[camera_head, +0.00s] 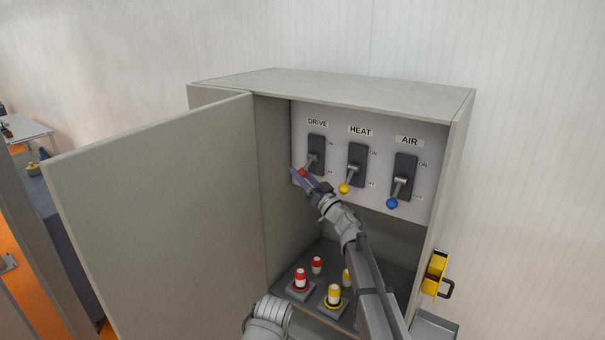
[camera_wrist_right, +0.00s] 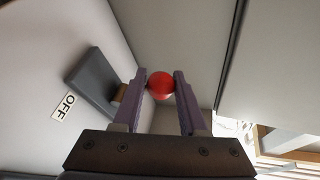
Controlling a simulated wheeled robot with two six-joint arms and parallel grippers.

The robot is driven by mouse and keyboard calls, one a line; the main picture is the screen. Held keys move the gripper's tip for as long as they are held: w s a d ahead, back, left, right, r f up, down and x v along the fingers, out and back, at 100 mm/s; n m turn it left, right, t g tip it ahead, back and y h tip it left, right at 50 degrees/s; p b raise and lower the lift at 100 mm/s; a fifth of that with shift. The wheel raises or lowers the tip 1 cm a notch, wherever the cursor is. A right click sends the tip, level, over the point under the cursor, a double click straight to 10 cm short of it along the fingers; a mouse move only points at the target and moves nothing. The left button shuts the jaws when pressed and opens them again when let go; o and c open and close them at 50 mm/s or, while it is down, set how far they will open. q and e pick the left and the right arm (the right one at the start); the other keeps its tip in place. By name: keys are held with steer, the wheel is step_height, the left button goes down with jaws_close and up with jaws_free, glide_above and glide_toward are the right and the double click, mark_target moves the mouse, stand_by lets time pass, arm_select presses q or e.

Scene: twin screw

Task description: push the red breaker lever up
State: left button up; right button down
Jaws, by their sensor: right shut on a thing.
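The red breaker lever's ball knob (camera_head: 303,172) is under the DRIVE label, at the lower end of its dark switch plate (camera_head: 316,150). The lever points down and out. My right gripper (camera_head: 303,178) is at the knob. In the right wrist view the red ball (camera_wrist_right: 160,85) sits between the tips of the two purple fingers, and my right gripper (camera_wrist_right: 160,88) is shut on it. An OFF label (camera_wrist_right: 63,106) shows beside the switch plate there. My left gripper is not in view; a grey arm part shows at the bottom of the head view.
The yellow lever knob (camera_head: 344,188) and blue lever knob (camera_head: 392,203) hang down to the right, under HEAT and AIR. The cabinet door (camera_head: 150,200) stands open at left. Red and yellow fuse-like pieces (camera_head: 300,279) (camera_head: 334,294) stand on the cabinet floor. A yellow holder (camera_head: 434,272) is on the right side.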

mark_target(301, 171)
steer(key=r+m+p, duration=0.1)
steer(key=m+h+p, duration=0.1)
steer(key=r+m+p, duration=0.1)
steer(key=shift+s+a+r+m+h, duration=0.15)
steer(key=shift+s+r+m+h, duration=0.1)
steer(key=shift+r+m+h, duration=0.15)
steer(key=shift+r+m+h+p, duration=0.2)
steer(key=shift+m+h+p, duration=0.2)
steer(key=shift+m+p, duration=0.35)
steer(key=shift+r+m+h+p, duration=0.2)
steer(key=shift+m+h+p, duration=0.2)
steer(key=shift+m+p, duration=0.35)
steer(key=c, duration=0.5)
jaws_free()
steer(key=shift+s, duration=0.15)
steer(key=shift+b+v, duration=0.6)
steer(key=shift+v, duration=3.25)
steer(key=shift+c, duration=0.2)
